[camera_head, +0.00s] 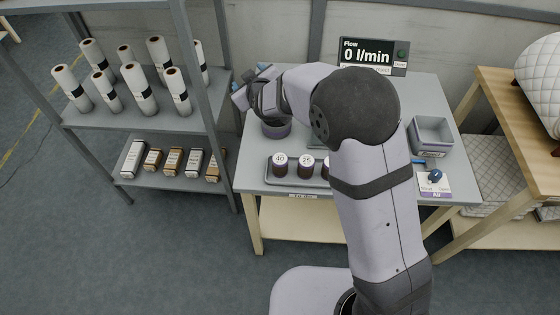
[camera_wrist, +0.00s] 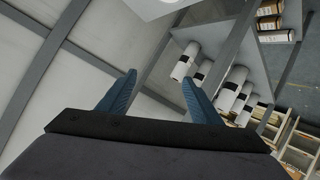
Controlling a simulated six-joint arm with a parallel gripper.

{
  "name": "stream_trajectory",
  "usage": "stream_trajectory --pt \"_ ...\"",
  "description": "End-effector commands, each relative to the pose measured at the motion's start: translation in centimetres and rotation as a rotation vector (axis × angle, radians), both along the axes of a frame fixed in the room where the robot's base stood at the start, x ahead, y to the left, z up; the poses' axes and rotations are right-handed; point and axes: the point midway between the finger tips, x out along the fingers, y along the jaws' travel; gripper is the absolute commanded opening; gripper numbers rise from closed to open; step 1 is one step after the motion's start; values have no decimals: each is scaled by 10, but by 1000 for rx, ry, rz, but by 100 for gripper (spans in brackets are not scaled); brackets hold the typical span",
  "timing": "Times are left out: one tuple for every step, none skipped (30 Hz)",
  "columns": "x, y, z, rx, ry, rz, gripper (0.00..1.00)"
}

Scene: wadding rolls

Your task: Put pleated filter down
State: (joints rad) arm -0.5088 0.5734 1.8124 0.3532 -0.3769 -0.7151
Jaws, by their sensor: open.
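My gripper (camera_head: 252,84) is at the back left of the grey table, above a round purple-grey vessel (camera_head: 277,129). Its blue fingers are apart, and in the wrist view the gap of my gripper (camera_wrist: 158,82) is empty. The wrist view looks past the fingers at the wall and the shelf. I cannot identify a pleated filter in either view. My arm hides the middle of the table, and the inside of the vessel cannot be made out.
A grey shelf (camera_head: 140,110) on the left holds several white rolls and small boxes. A tray (camera_head: 273,180) with dark jars lies at the table's front. A flow display (camera_head: 372,57) stands at the back, and a grey bin (camera_head: 432,136) stands at right.

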Motion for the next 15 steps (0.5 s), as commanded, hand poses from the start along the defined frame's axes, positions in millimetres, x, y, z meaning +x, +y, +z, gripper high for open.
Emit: stream_trajectory --pt "-5 10 -7 -90 26 89 59" --pt "-10 15 -13 -152 45 145 59" --pt "-17 19 -20 -237 70 219 59" --pt "-23 20 -26 -303 89 274 59" --pt "-29 20 -31 -369 107 328 59" --pt "-37 18 -40 -458 133 400 59" --pt "-44 15 -45 -524 154 453 59" --pt "-50 10 -51 -591 176 507 59" --pt "-60 3 -59 -681 207 577 59" --pt "-67 -4 -65 -747 234 630 59" --pt "-75 -12 -70 -810 261 683 59" --pt "-86 -24 -77 -890 299 751 59" --pt "-94 -33 -81 -946 329 801 59" --pt "-103 -42 -86 -998 361 852 59" --pt "-114 -54 -90 -1059 402 917 59"
